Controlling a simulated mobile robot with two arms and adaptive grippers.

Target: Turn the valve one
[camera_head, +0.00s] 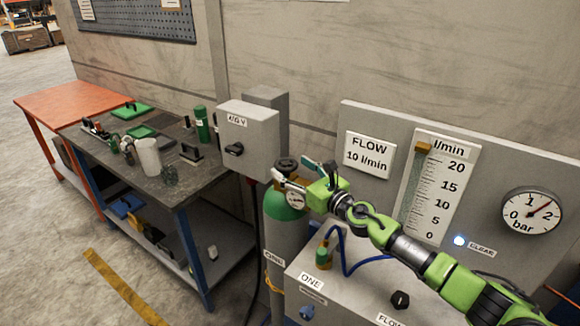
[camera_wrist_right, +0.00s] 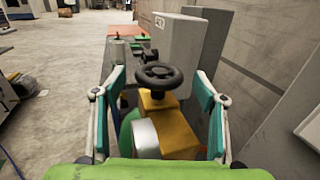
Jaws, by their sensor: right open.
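The gas cylinder (camera_head: 285,228) is grey with a green shoulder and carries a label "ONE". A black handwheel (camera_head: 286,163) sits on top of it, with a small gauge (camera_head: 295,199) below. In the right wrist view the handwheel (camera_wrist_right: 159,75) is upright ahead, above a brass valve body (camera_wrist_right: 172,128). My right gripper (camera_head: 305,171) is open at the cylinder's top. In the wrist view its two teal-padded fingers (camera_wrist_right: 158,88) stand wide to either side of the valve, apart from the handwheel. My left gripper is not in view.
A grey box (camera_head: 250,135) labelled "400 V" is on the wall just behind the cylinder. The flow panel (camera_head: 385,120) stands to the right, with a bar dial (camera_head: 531,211). A low box with knobs (camera_head: 345,290) is beside the cylinder. A cluttered workbench (camera_head: 190,180) is at left.

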